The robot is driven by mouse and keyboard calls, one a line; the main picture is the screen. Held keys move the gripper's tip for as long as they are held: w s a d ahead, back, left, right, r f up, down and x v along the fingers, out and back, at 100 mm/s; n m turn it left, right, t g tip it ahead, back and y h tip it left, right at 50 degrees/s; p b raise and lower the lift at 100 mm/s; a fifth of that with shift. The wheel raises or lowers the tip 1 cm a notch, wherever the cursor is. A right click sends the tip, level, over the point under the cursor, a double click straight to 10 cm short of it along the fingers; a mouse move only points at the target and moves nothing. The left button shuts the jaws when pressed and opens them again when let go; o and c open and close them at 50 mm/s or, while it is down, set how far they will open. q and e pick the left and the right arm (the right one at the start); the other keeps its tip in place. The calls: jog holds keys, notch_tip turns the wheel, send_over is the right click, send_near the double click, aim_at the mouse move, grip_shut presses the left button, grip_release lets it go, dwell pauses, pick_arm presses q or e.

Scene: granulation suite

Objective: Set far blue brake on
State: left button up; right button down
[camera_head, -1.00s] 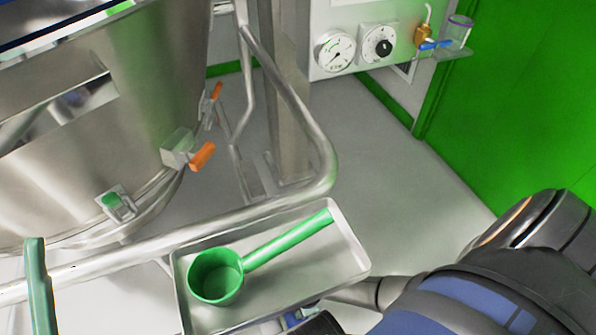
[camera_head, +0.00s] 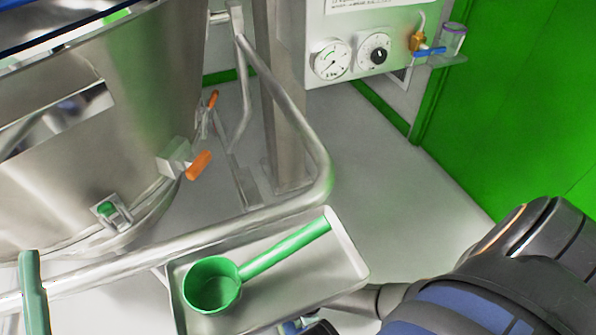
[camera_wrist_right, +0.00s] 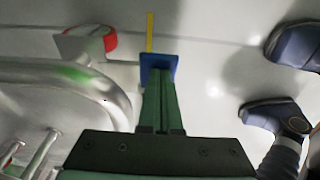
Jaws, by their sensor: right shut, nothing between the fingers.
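In the right wrist view, my right gripper (camera_wrist_right: 159,88) is shut and empty, its green fingers pointing at a blue square pad (camera_wrist_right: 158,64). The tips overlap the pad's near edge; I cannot tell whether they touch it. A caster with a red wheel (camera_wrist_right: 104,39) is left of the pad. In the head view, the tray hides most of the right gripper; a small blue patch (camera_head: 290,327) shows below the tray. A grey-green upright bar (camera_head: 33,290) at the lower left may be a finger of my left gripper; its opening cannot be seen.
A metal tray (camera_head: 345,245) holds a green scoop (camera_head: 213,285) above the right gripper. A bent steel rail (camera_head: 300,125) runs beside the large steel vessel (camera_head: 150,80). A gauge panel (camera_head: 345,20) is at the back. Open floor (camera_head: 410,190) lies right of the rail.

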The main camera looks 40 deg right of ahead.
jog(key=shift+s+d+f+b, duration=0.15)
jog(key=shift+d+f+b, duration=0.45)
jog(key=shift+f, duration=0.15)
pick_arm(q)
jog(key=shift+w+d+f+b, duration=0.15)
jog(key=shift+f+b, duration=0.3)
jog(key=shift+f, duration=0.45)
jog(key=shift+s+d+f+b, duration=0.1)
jog(key=shift+f+b, duration=0.3)
jog(key=shift+f, duration=0.5)
pick_arm(e)
jog(key=shift+s+d+f, duration=0.1)
jog(key=shift+d+f, duration=0.1)
jog(key=shift+f, duration=0.3)
jog(key=shift+d+f, duration=0.2)
jog(key=shift+f, duration=0.3)
jog(key=shift+r, duration=0.1)
pick_arm(q)
notch_tip(320, 180, up, 10)
jog(key=a+p, duration=0.1)
jog(key=p, duration=0.7)
jog(key=shift+f+m, duration=0.25)
jog(key=shift+m, duration=0.05)
pick_arm(e)
notch_tip(320, 180, up, 12)
jog(key=d, duration=0.1)
jog(key=shift+s+d+r, duration=0.15)
jog(key=shift+s+d, duration=0.05)
jog(key=shift+d, duration=0.2)
